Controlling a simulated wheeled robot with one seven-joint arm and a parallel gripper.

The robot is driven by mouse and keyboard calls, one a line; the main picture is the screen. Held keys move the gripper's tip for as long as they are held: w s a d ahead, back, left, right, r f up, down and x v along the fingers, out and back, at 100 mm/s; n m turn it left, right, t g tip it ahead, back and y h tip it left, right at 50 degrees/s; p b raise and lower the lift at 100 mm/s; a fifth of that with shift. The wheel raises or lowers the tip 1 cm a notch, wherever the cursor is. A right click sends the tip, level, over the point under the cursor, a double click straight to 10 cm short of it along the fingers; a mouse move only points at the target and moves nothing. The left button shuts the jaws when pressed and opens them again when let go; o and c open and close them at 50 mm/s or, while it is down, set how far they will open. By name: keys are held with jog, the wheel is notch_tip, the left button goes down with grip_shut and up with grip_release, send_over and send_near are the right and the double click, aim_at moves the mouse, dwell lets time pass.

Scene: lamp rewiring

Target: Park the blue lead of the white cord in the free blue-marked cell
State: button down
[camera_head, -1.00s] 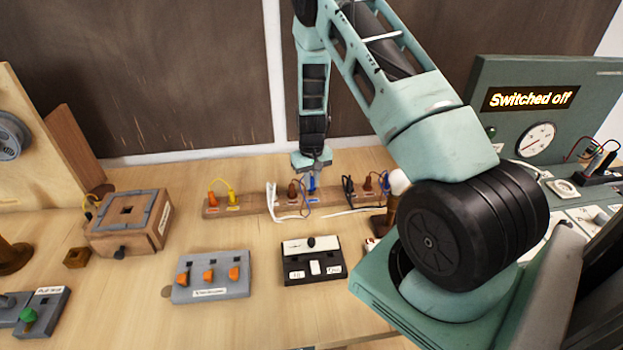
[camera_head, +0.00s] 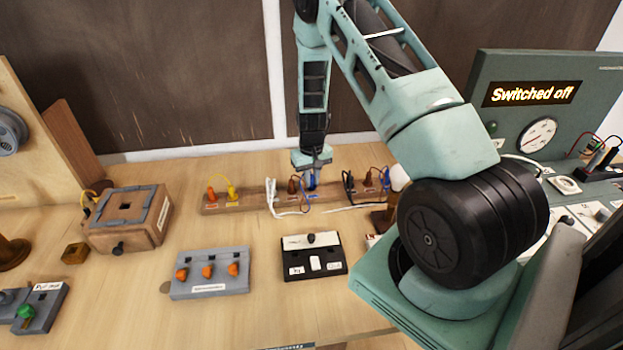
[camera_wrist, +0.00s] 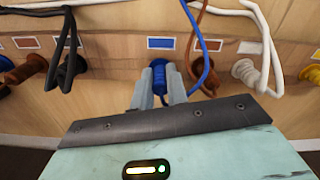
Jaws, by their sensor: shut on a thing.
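My gripper (camera_wrist: 161,88) is shut on the blue lead's plug (camera_wrist: 160,74), with one finger on each side of it. The plug is at the wooden rail (camera_wrist: 120,72), below a blue-marked label (camera_wrist: 160,43). I cannot tell how deep it sits in the cell. A blue wire (camera_wrist: 205,50) loops beside it on the right. In the head view, my gripper (camera_head: 311,177) points down over the rail (camera_head: 252,198) and partly hides the blue plug. The white cord (camera_head: 272,195) lies over the rail just left of it.
A brown plug (camera_wrist: 211,82) and a white plug (camera_wrist: 245,70) stand close right of my fingers; a black lead (camera_wrist: 70,65) is to the left. Orange and yellow plugs (camera_head: 221,191) stand at the rail's left end.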

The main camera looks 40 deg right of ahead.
aim_at(312, 176)
jog(key=shift+f+b, duration=0.5)
jog(key=shift+f, duration=0.05)
dwell(0.8)
jog(key=c, duration=1.3)
grip_release()
jog(key=shift+r, duration=0.1)
notch_tip(312, 176, up, 17)
jog(key=b, duration=0.4)
jog(key=shift+r, duration=0.15)
